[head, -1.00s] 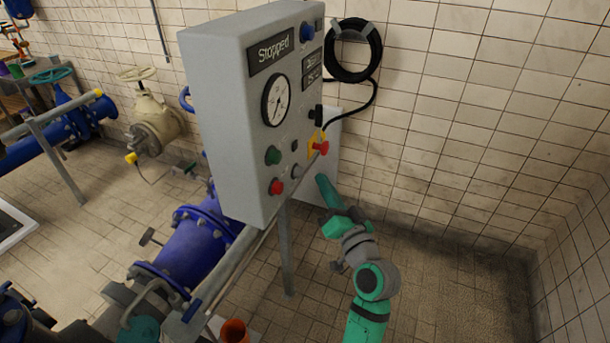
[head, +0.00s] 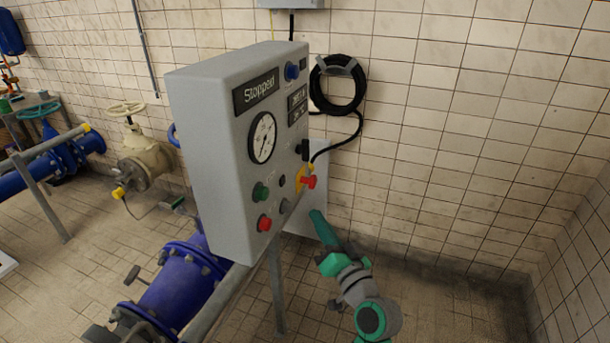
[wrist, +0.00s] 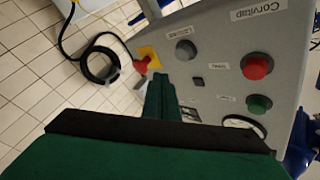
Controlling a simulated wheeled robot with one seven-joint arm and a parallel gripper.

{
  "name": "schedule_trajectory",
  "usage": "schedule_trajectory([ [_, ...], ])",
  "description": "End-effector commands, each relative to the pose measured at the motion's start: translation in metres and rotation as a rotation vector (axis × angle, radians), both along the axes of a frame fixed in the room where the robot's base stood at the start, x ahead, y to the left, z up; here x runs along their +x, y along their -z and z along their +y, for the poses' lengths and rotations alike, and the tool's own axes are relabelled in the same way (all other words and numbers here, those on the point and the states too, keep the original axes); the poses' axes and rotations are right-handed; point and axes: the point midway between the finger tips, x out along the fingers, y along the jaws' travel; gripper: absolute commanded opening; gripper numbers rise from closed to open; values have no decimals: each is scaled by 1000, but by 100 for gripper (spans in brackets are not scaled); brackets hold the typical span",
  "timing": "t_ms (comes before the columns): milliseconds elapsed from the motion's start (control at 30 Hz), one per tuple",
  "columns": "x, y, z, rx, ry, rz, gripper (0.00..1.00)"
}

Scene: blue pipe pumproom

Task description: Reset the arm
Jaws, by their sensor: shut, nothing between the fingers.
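My arm (head: 352,285), green and grey, reaches up from the lower edge of the head view, right of the control box. My gripper (head: 317,216) is shut and empty, its tip just below the red emergency-stop knob (head: 308,182) on its yellow plate in that view. In the wrist view the green fingers (wrist: 160,92) lie together in front of the box face. The red knob also shows there (wrist: 140,67), just beyond the fingertips. I cannot tell whether they touch it.
The grey control box (head: 208,165) reads "Stopped" and has a gauge (head: 262,137), a green button (head: 260,192) and a red button (head: 264,223). A black cable coil (head: 338,87) hangs on the tiled wall. Blue pipework (head: 185,285) runs low at left. Floor at lower right looks clear.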

Motion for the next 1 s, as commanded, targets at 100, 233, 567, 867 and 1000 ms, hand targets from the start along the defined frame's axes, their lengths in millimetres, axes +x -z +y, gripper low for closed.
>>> schedule_trajectory([
  [100,-2,7,-3,2,13,7,0],
  [233,-11,37,-4,6,60,38,0],
  [567,-76,150,-7,-37,248,145,0],
  [867,-163,224,-9,-144,386,218,0],
  [1000,-208,247,-10,-213,435,241,0],
])
